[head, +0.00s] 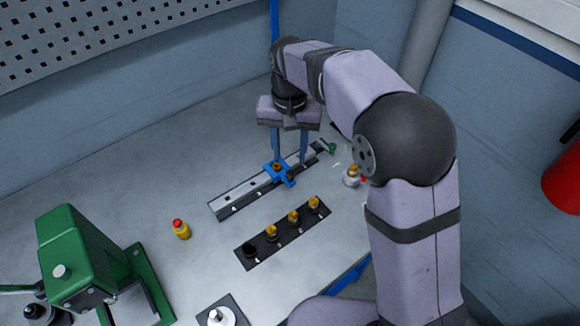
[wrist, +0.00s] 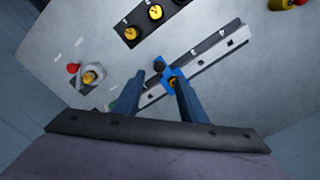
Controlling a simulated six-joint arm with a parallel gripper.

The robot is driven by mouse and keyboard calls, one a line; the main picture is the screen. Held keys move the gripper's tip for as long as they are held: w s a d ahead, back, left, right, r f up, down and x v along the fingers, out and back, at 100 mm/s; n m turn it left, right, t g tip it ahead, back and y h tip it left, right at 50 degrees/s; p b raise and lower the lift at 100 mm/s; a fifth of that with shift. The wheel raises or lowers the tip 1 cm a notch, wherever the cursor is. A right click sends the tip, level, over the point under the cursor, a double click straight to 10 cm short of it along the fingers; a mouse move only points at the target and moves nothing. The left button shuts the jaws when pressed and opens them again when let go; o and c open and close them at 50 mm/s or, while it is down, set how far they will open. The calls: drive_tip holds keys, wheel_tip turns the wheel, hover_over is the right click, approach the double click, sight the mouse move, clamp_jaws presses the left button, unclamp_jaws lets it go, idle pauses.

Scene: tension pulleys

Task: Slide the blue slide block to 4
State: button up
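The blue slide block (head: 283,178) sits on the grey slotted rail (head: 236,200), with a small orange-gold knob on top. On the rail, the label 4 is near the left end in the head view and 3 lies between it and the block. In the wrist view the block (wrist: 167,76) and the rail (wrist: 215,60) lie beyond the fingers. My gripper (head: 291,160) points down over the rail with its fingers apart. Its finger on the 4 side is at the block and partly covers it. The other finger is farther toward the green-knobbed end. Contact cannot be told.
A black strip (head: 263,247) with several gold-topped pegs lies parallel in front of the rail. A yellow-red bottle (head: 181,229) and a green press (head: 85,255) stand to the left. A small fixture with a red part (head: 352,177) is to the right. The rail toward 4 is clear.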

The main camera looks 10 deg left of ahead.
sight(290, 174)
drive_tip(key=shift+f+p, duration=1.05)
drive_tip(key=shift+f, duration=2.6)
clamp_jaws()
